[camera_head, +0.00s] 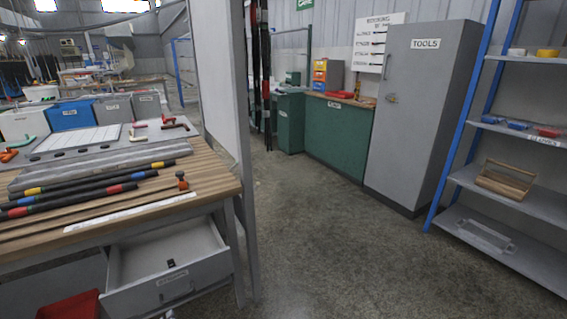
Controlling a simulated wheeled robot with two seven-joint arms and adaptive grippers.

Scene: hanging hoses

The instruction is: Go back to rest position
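Neither of my grippers can be made out in the head view. Several dark hoses with coloured bands (80,194) lie side by side on the wooden workbench (215,184) at the left. More hoses (265,75) hang upright beside the pale panel at the back centre. An open drawer (165,252) sticks out from under the bench, with a small dark item (171,263) in it.
Blue (71,114) and grey bins stand at the back of the bench. A red bin (68,307) is below it. A grey TOOLS cabinet (420,110), green cabinets (335,135) and a blue-framed shelf (515,195) line the right. The floor (340,245) between is clear.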

